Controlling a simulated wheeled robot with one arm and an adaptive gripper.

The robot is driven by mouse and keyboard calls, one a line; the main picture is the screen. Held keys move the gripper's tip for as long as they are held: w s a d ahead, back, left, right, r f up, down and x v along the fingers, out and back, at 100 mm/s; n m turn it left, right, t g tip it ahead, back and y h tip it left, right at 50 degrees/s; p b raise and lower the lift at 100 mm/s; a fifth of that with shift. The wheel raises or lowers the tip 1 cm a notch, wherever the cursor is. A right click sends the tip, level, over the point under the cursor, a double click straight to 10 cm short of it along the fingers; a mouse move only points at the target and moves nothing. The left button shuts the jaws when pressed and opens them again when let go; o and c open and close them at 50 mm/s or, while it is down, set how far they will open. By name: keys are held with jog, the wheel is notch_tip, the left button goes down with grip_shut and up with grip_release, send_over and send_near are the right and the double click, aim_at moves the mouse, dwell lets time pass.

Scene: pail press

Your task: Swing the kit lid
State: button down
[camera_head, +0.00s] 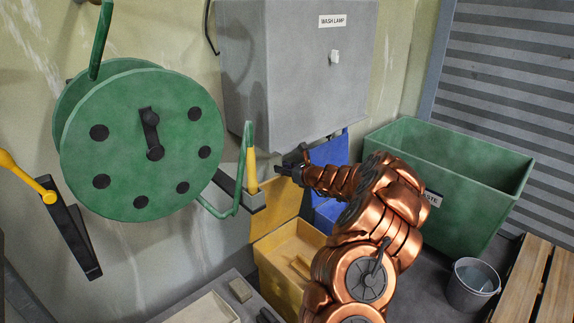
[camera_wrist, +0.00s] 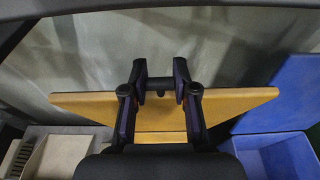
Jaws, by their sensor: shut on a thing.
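The yellow kit box (camera_head: 283,283) stands open on the floor side of the wall, with a small yellow piece inside it. Its yellow lid (camera_head: 268,222) stands raised at the back of the box. In the wrist view the lid (camera_wrist: 235,101) spans the middle as a wide yellow panel. My gripper (camera_head: 287,165) is at the raised lid's upper edge. In the wrist view my gripper's fingertips (camera_wrist: 159,78) close around a small dark piece at the lid's top edge. The finger pads partly hide that contact.
A blue box (camera_head: 325,212) with its lid up is right beside the kit; it also shows in the wrist view (camera_wrist: 280,160). A grey wash lamp cabinet (camera_head: 290,70) hangs above. A green hose reel (camera_head: 130,190) is left. A green bin (camera_head: 470,205) and bucket (camera_head: 470,290) are right.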

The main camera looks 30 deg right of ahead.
jog(key=shift+w+a, duration=0.1)
jog(key=shift+w, duration=0.25)
jog(key=c, duration=0.9)
grip_release()
jog(key=v, duration=1.2)
jog(key=shift+r, duration=0.2)
